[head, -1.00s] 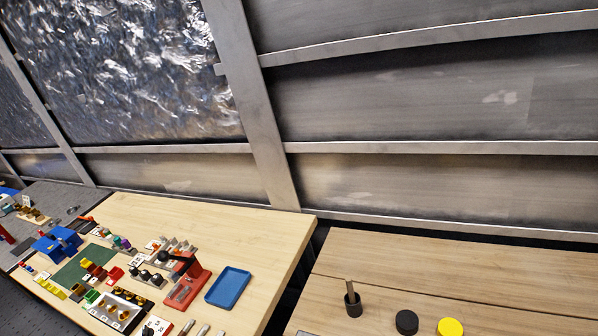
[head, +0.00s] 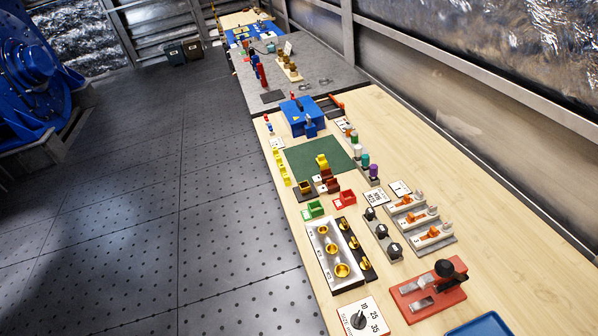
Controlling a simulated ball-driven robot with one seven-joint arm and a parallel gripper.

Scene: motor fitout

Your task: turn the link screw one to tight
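A silver block (head: 318,262) on the near wooden bench carries a row of three brass round pieces, with small markings along its edge that I cannot read. Beside it a dark strip (head: 369,273) holds several brass screw-like pieces. I cannot tell which piece is link screw one, or how tight any is. A white card (head: 376,327) with a black knob (head: 358,319) shows the numbers 10, 25 and 35. My gripper is not in view.
A red tool (head: 412,311) with a black knob and a blue tray (head: 480,328) lie at the bench's near end. Grey racks (head: 447,247), a green mat (head: 300,162) and a blue device (head: 296,118) stand farther along. Dark floor (head: 130,200) lies open at left.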

